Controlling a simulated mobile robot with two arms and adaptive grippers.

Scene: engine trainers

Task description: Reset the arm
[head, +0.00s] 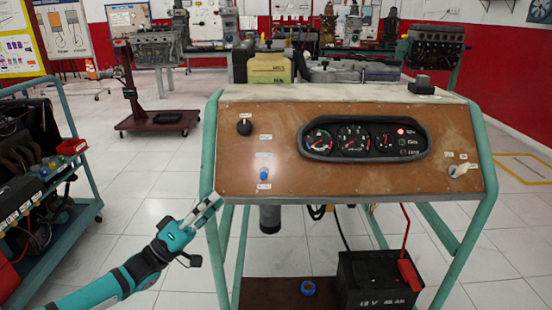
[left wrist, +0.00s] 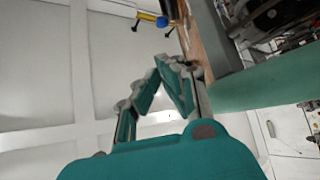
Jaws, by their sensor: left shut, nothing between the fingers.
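My left gripper (head: 208,207) is in the head view, near the lower left corner of the engine trainer's wooden panel (head: 290,180). Its fingers are together with nothing between them. In the left wrist view the fingers (left wrist: 168,62) meet at their tips, close to the panel's edge and the green frame (left wrist: 260,85). I cannot tell whether they touch it. My left arm comes in from the bottom left of the head view. My right gripper is in neither view.
The panel carries a gauge cluster (head: 365,138), a black knob (head: 244,127), a blue button (head: 264,175) and a key switch (head: 458,170). A battery (head: 375,283) sits on the lower shelf. Another trainer cart (head: 85,225) stands at left. Tiled floor (head: 140,200) between them is clear.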

